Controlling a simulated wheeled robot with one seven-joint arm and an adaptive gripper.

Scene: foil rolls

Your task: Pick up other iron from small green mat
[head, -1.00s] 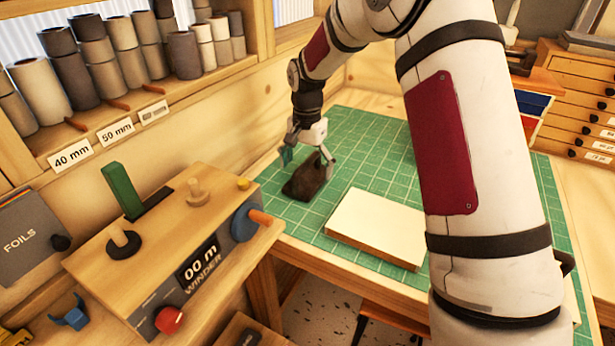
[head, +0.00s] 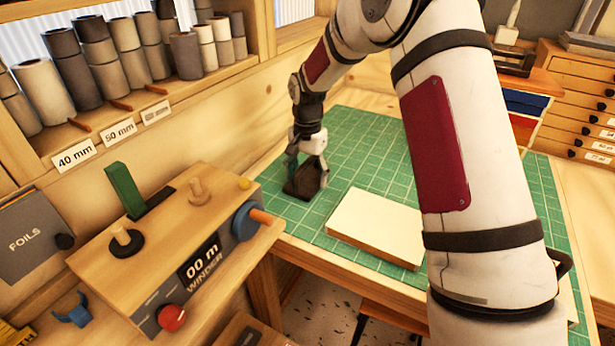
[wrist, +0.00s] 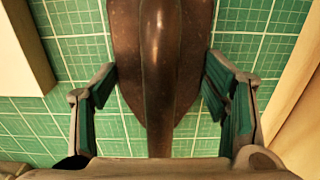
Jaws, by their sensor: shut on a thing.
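A dark brown iron (head: 302,184) with a worn, metallic surface is at the left part of the green gridded mat (head: 375,150). My gripper (head: 308,172) points down at it, with one finger on each side. In the wrist view the iron (wrist: 160,60) fills the middle, its long rounded ridge running toward my palm. My gripper (wrist: 160,92) is shut on the iron's sides with its green-padded fingers. I cannot tell whether the iron's underside touches the mat.
A pale, flat block (head: 377,226) lies on the mat to the right of the iron. The wooden winder (head: 170,245) stands at the left front. Shelved foil rolls (head: 100,60) line the back left wall. The mat behind the iron is clear.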

